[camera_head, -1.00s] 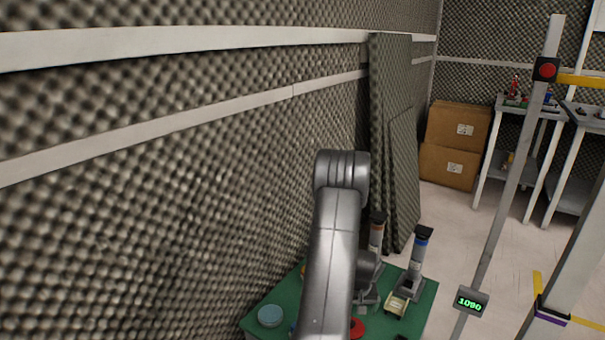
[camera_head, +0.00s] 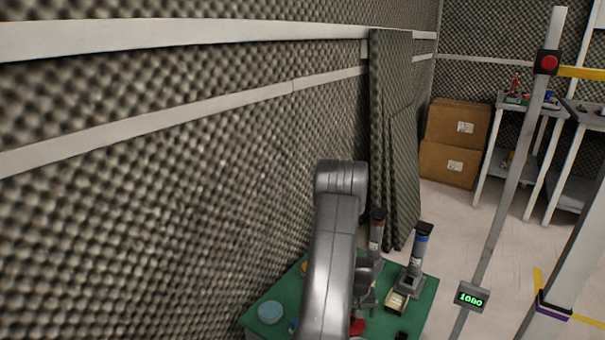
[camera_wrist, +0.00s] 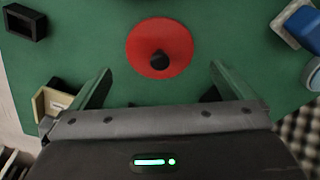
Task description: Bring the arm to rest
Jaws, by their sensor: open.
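My arm (camera_head: 333,245) rises in front of the head camera and bends over the green table. My gripper (camera_wrist: 158,82) shows in the wrist view with its two fingers wide apart and nothing between them. The fingers point toward the green tabletop (camera_wrist: 90,35). A red disc with a black knob (camera_wrist: 160,48) lies on the tabletop ahead of the gap between the fingers, clear of both.
A black open box (camera_wrist: 25,22) lies near the left finger's side. A foam wall (camera_head: 180,190) stands close on the left.

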